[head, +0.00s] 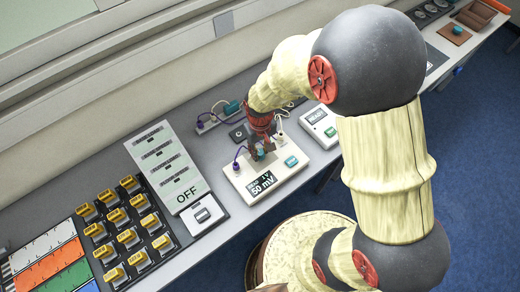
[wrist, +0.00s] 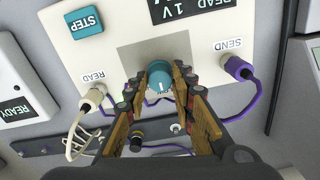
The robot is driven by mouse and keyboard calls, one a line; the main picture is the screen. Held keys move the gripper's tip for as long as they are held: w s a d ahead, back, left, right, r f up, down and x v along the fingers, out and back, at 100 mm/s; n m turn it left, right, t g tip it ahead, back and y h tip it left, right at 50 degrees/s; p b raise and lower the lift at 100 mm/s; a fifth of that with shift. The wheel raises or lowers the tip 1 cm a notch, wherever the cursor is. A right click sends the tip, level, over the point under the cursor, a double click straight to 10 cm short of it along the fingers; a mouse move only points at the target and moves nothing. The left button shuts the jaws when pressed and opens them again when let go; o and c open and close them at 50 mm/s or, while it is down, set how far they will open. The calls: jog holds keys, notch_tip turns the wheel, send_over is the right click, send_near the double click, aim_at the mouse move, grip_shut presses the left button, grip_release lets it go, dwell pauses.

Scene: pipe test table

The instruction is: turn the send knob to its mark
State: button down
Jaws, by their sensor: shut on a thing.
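The teal send knob (wrist: 160,77) sits on the white test box between the READ and SEND sockets. My gripper (wrist: 161,88) has its two fingers on either side of the knob and is shut on it. A short pale line shows on the knob; I cannot make out the mark it belongs to. The white test box (head: 240,178) has a dark display (head: 262,184) with "50 mV" in its lower line; the wrist view shows "READ 1 V" upside down on the display (wrist: 178,10). In the head view my gripper (head: 262,150) comes down on the box and mostly hides the knob.
A purple plug (wrist: 238,68) is in the SEND socket and a white plug (wrist: 93,97) in the READ socket, with cables near my fingers. A teal STEP button (wrist: 85,22) is on the box. A READY box (head: 320,126) stands right; an OFF panel (head: 165,165) and yellow-topped switches (head: 130,235) stand left.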

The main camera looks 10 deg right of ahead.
aim_at(260, 152)
jog(key=c, duration=1.5)
grip_release()
jog(key=shift+c, duration=0.2)
jog(key=shift+o, duration=0.2)
jog(key=shift+r, duration=0.1)
notch_tip(260, 152, up, 12)
